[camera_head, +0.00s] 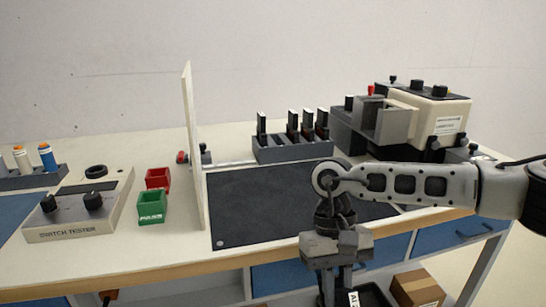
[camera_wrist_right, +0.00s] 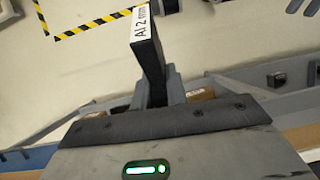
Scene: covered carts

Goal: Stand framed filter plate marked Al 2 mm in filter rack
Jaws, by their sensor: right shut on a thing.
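The framed filter plate marked Al 2 mm (camera_wrist_right: 150,55) is dark with a white label on its edge. My right gripper (camera_wrist_right: 160,88) is shut on it. In the head view this gripper (camera_head: 335,285) hangs down in front of the table's front edge, with the plate's labelled edge (camera_head: 353,299) just showing at the bottom of the picture. The filter rack (camera_head: 290,152) is a dark grey slotted block at the back of the table, with several dark framed plates standing in it and a gap between them. My left gripper is not in view.
A black mat (camera_head: 260,210) lies clear before the rack. A cream machine (camera_head: 428,115) with a grey holder stands right of the rack. An upright white panel (camera_head: 193,150) divides off the switch tester (camera_head: 80,210), green bin (camera_head: 152,208) and red bin (camera_head: 158,178). A cardboard box (camera_head: 417,289) sits below.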

